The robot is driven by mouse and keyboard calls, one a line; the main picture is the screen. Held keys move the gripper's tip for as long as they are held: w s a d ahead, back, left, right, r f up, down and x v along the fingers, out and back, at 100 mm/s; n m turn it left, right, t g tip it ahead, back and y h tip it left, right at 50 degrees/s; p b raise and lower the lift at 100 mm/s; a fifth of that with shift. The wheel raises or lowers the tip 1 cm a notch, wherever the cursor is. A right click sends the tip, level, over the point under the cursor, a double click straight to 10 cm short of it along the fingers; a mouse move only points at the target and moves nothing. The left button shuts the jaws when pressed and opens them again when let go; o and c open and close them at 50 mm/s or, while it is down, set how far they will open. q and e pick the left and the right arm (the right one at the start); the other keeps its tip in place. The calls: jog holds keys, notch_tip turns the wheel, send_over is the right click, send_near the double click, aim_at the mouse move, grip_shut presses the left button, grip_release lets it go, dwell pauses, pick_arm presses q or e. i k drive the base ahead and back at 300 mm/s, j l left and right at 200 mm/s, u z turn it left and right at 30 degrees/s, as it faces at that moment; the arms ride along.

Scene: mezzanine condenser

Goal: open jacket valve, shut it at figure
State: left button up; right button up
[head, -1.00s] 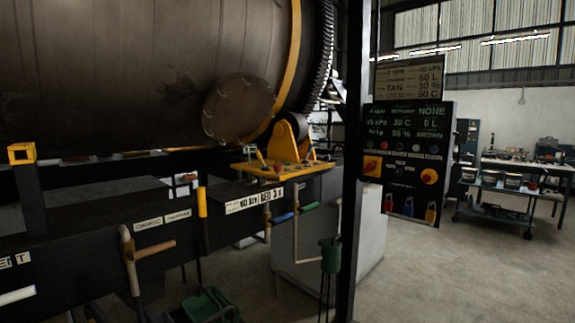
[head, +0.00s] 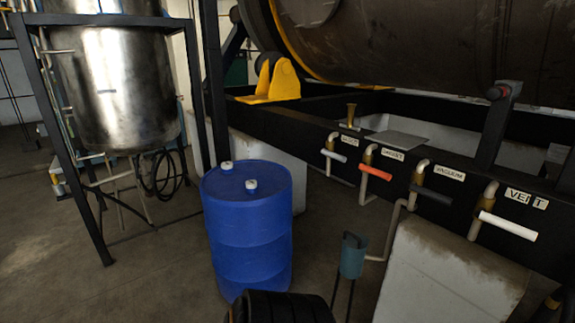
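The jacket valve, with a red-orange lever (head: 376,173), is on the black frame beam in the head view. A small plate (head: 392,154) beside it seems to read JACKET, though its letters are small. The lever sticks out to the right, sloping slightly down, in much the same direction as the levers beside it. Neither of my grippers shows in this view, and nothing touches the lever. The control panel with the figures is out of view.
A pale lever (head: 333,155) is left of it; the dark VACUUM lever (head: 431,194) and white VENT lever (head: 508,226) are right. A blue drum (head: 247,235), a funnel stand (head: 353,256) and a concrete block (head: 445,280) stand below. A steel tank (head: 115,90) is left.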

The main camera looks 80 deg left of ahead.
aim_at(362, 167)
jog(key=j+u, duration=0.1)
jog(key=u, duration=1.9)
